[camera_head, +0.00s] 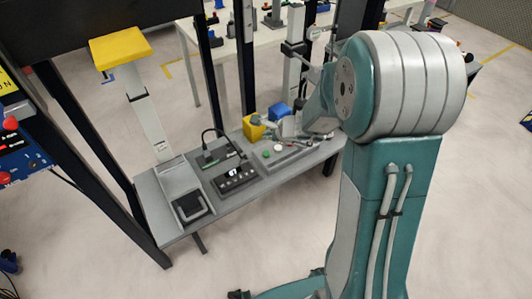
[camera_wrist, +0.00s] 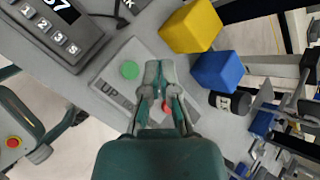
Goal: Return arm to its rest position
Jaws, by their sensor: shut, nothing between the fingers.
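My gripper (camera_wrist: 160,66) points over a grey button panel (camera_wrist: 112,75) in the wrist view. Its two fingers come together at the tips with nothing between them. A green button (camera_wrist: 130,70) shows left of the fingers, and a red button (camera_wrist: 166,106) shows in the gap between them. The gap to the panel is hard to judge. In the head view my arm reaches from the right over the bench (camera_head: 215,218), with its end small and partly hidden near the cubes and the panel (camera_head: 285,155).
A yellow cube (camera_wrist: 192,26), a blue cube (camera_wrist: 217,70) and a black cylinder (camera_wrist: 230,102) stand close right of the gripper. A keypad (camera_head: 235,178), a cabled black device (camera_head: 220,154) and a yellow-topped post (camera_head: 120,48) occupy the bench. Open floor (camera_head: 265,240) lies in front.

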